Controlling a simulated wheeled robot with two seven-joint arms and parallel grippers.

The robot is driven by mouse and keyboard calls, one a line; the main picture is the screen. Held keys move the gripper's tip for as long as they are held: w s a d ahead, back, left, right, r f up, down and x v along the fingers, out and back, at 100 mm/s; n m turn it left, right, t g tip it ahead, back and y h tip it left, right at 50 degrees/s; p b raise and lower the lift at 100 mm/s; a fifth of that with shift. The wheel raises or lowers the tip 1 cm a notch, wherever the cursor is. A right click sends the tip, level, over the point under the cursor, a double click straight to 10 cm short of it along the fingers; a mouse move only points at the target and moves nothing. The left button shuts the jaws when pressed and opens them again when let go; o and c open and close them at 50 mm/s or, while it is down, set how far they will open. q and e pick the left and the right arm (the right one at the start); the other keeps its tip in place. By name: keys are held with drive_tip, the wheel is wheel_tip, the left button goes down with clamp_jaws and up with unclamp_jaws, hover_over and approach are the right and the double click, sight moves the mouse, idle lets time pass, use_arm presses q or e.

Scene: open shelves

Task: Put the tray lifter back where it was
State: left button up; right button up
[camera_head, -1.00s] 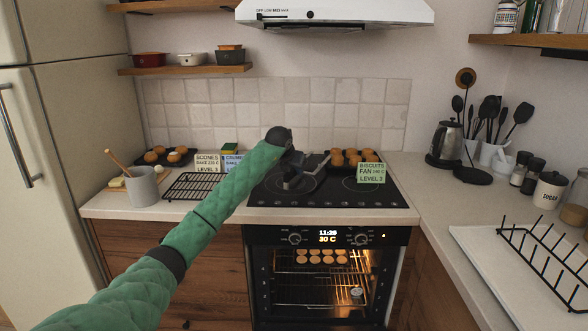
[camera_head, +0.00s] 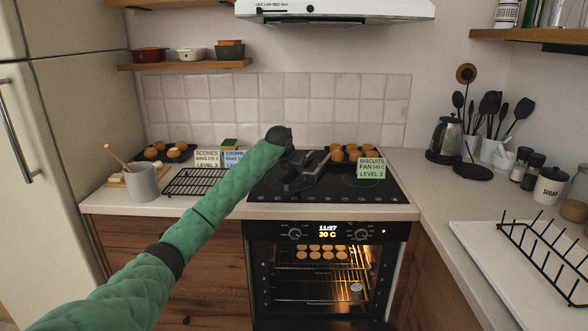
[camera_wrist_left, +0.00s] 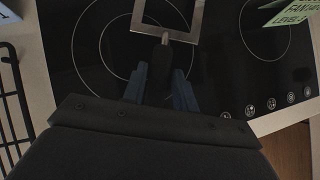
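The tray lifter (camera_wrist_left: 163,52) lies over the black hob in the left wrist view. It has a dark handle and a pale square metal frame, cut off at the top edge. My left gripper (camera_wrist_left: 160,72) is low over the hob, its two blue-grey fingers apart, one on each side of the handle. A small gap seems to show beside the handle, so I see no firm hold. In the head view my left gripper (camera_head: 297,172) is above the middle of the hob, and my wrist hides part of the lifter. My right gripper is not in view.
The lit oven (camera_head: 322,275) below holds a tray. A kettle (camera_head: 446,140) stands right.

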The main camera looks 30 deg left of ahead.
use_arm(q)
drive_tip(key=shift+o, duration=1.1)
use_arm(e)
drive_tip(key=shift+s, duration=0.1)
use_arm(q)
drive_tip(key=shift+r+p, duration=0.4)
drive_tip(key=shift+r, duration=0.25)
drive_tip(key=shift+s+r, duration=0.25)
drive_tip(key=b+v, duration=0.2)
drive_tip(key=v, duration=0.9)
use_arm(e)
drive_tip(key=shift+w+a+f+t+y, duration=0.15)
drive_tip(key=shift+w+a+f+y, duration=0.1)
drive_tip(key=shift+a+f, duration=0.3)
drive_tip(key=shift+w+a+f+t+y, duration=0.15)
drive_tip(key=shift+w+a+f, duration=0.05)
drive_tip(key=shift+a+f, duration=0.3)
use_arm(q)
drive_tip(key=shift+r, duration=0.15)
